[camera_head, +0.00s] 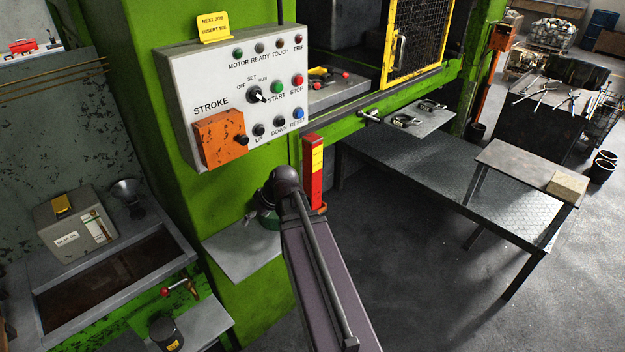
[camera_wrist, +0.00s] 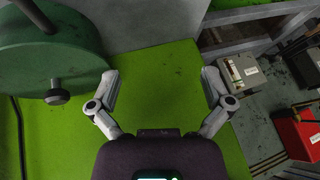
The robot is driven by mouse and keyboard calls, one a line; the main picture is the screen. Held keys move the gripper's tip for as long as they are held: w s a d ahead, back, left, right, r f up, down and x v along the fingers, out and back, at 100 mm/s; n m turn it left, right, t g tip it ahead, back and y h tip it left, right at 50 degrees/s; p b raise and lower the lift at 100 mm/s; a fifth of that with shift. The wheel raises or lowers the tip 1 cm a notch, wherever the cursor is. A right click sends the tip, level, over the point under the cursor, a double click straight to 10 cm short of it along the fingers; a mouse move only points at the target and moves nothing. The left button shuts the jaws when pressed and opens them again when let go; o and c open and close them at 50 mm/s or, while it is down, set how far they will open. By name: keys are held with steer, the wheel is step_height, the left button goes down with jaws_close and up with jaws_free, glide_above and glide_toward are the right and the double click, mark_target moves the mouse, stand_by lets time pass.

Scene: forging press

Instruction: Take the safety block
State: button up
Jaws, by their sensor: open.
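The likely safety block is a red upright post with a yellow label (camera_head: 314,168), standing against the green press just below and right of the control panel. In the head view my arm reaches up from the bottom, with its wrist left of the post and apart from it in the picture; the fingers are mostly hidden behind the wrist. In the wrist view my gripper (camera_wrist: 160,82) is open and empty, its two grey fingers spread before a green surface. I cannot make out the red post in the wrist view.
A dark green wheel with a knob (camera_wrist: 55,58) lies close left of my fingers. A control panel (camera_head: 240,95) hangs above my wrist. A grey shelf (camera_head: 240,255) sits below it. A dark steel table (camera_head: 440,165) stands right; the floor before it is clear.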

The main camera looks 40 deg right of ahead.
steer(key=w+d+r+t+b, duration=0.1)
steer(key=d+t, duration=0.2)
steer(key=d, duration=0.5)
steer(key=d+r+t+b, duration=0.1)
steer(key=d+r+t, duration=0.1)
steer(key=d, duration=0.6)
steer(key=t+h+b, duration=0.1)
steer(key=t+h, duration=0.2)
steer(key=t, duration=0.1)
glide_toward(318, 165)
steer(key=shift+s+r, duration=0.35)
steer(key=shift+s, duration=0.05)
steer(key=shift+w, duration=0.15)
steer(key=b+x, duration=0.1)
steer(key=x, duration=0.2)
steer(key=b+x, duration=0.2)
steer(key=x, duration=0.2)
steer(key=shift+f, duration=0.3)
steer(key=shift+w+a+f, duration=0.1)
steer(key=shift+w, duration=0.5)
